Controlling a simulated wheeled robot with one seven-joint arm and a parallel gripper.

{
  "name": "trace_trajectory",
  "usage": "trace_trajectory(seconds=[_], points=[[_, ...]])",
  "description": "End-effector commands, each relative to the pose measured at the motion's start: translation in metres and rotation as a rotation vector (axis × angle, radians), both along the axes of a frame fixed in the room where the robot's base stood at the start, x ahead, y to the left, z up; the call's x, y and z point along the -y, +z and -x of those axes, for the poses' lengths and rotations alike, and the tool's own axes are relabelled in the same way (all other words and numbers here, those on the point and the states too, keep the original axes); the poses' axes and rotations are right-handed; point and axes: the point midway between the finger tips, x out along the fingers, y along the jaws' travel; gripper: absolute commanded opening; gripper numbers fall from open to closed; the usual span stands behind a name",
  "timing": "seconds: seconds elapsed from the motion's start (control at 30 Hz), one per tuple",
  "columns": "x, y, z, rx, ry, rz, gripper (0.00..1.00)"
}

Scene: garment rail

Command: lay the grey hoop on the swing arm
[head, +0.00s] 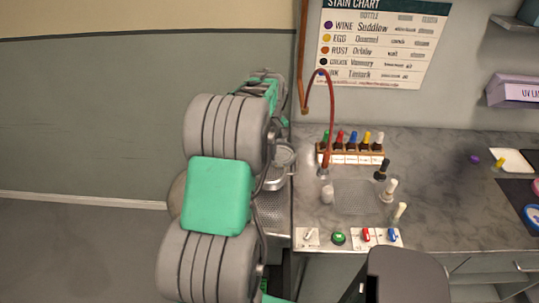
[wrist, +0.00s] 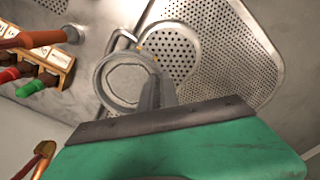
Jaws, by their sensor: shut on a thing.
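The grey hoop (wrist: 103,88) is a round ring in the wrist view. My gripper (wrist: 154,92) is shut on its near right edge. The swing arm, with its round perforated pad (wrist: 172,48), lies beyond the hoop; the hoop overlaps the pad's left side in this view. I cannot tell whether hoop and pad touch. In the head view my arm hides the gripper and most of this area; a grey round rim shows just right of the arm, but I cannot tell which piece it is.
A larger perforated metal board (wrist: 245,55) lies around the pad. A wooden rack of coloured bottles (head: 350,153) stands on the grey counter (head: 440,160) to the right. A red-brown hose (head: 331,105) arches beside it. Loose bottles and a switch strip (head: 350,238) are nearer the front.

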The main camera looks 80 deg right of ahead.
Motion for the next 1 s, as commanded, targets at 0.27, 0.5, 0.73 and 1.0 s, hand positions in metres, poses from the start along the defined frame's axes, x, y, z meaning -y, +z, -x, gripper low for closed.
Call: trace_trajectory(seconds=[0.27,0.5,0.73,1.0], points=[[0.000,-0.002,0.000,0.000,0.000,-0.001,0.22],[0.000,-0.002,0.000,0.000,0.000,-0.001,0.27],[0.001,0.017,0.000,0.001,0.000,0.003,0.27],[0.001,0.085,0.000,0.001,0.000,0.003,0.27]])
